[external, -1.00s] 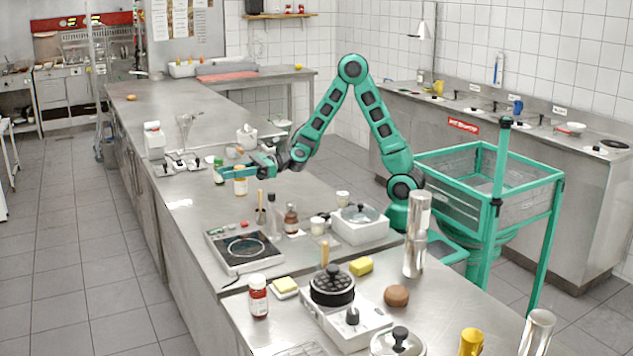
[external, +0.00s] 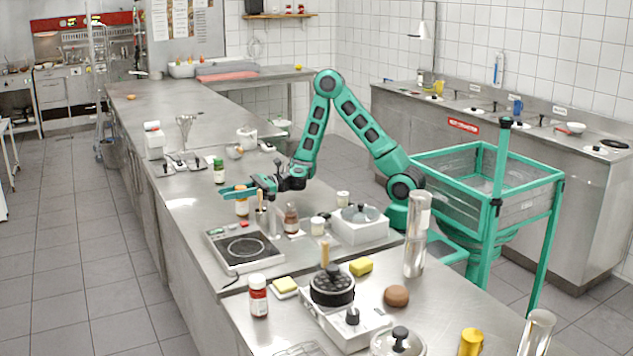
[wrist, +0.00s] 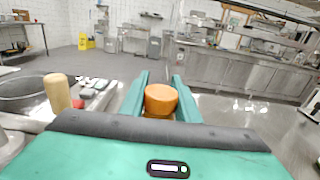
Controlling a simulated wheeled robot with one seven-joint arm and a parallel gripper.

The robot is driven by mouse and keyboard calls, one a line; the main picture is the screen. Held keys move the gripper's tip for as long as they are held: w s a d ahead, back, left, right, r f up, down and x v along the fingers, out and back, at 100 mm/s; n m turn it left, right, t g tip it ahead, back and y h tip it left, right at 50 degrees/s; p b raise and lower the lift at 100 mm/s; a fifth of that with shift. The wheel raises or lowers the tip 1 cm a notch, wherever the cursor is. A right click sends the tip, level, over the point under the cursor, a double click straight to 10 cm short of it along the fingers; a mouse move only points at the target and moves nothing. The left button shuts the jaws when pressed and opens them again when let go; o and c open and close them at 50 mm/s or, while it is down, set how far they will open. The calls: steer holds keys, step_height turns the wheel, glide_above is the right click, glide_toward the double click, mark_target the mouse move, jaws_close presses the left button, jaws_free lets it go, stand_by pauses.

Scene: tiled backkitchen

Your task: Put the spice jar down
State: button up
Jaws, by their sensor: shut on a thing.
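The spice jar (external: 241,208), with an orange lid and a pale label, is upright between the fingers of my gripper (external: 238,191). My gripper is shut on it near its top. In the wrist view the orange lid (wrist: 161,97) shows between the two green fingers; the body of the jar is mostly hidden there. The jar is over the steel counter (external: 190,225), behind the hot plate. I cannot tell whether its bottom touches the counter.
A green-capped jar (external: 219,171) stands behind my gripper. The hot plate (external: 243,249) is in front. A holder with a wooden-handled tool (external: 261,212) and a brown bottle (external: 291,219) stand close to the right. Bare counter lies to the left.

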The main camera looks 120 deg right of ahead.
steer(key=shift+f, duration=0.1)
steer(key=o, duration=1.1)
steer(key=shift+s, duration=0.1)
steer(key=s, duration=0.7)
steer(key=shift+s, duration=0.15)
